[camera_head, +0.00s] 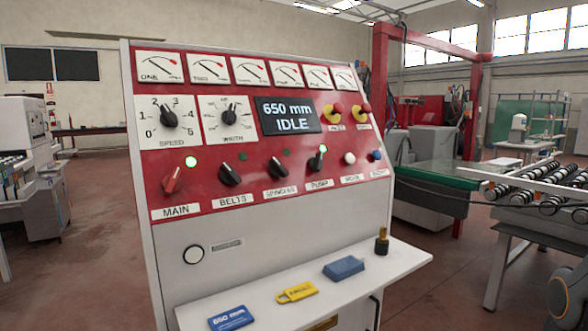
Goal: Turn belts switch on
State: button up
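The belts switch (229,174) is a black rotary knob on the red control panel, above a white BELTS label (233,200). The small lamp (243,156) above it looks dark green and unlit. To its left is the red MAIN switch (172,179), with a bright green lamp (191,162) above it. To its right are the spindles switch (277,168) and the pusher switch (317,160), whose lamp is lit. My gripper is not in view.
The display (287,114) reads 650 mm IDLE. A white shelf (362,285) juts out below the panel, carrying blue and yellow tags, a blue block (344,268) and a dark brass-topped piece (381,241). A roller conveyor (540,190) stands at right. Floor at left is open.

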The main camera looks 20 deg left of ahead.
aim_at(228, 175)
jog(key=z, duration=0.1)
jog(key=i, duration=0.3)
jog(key=u, duration=2.5)
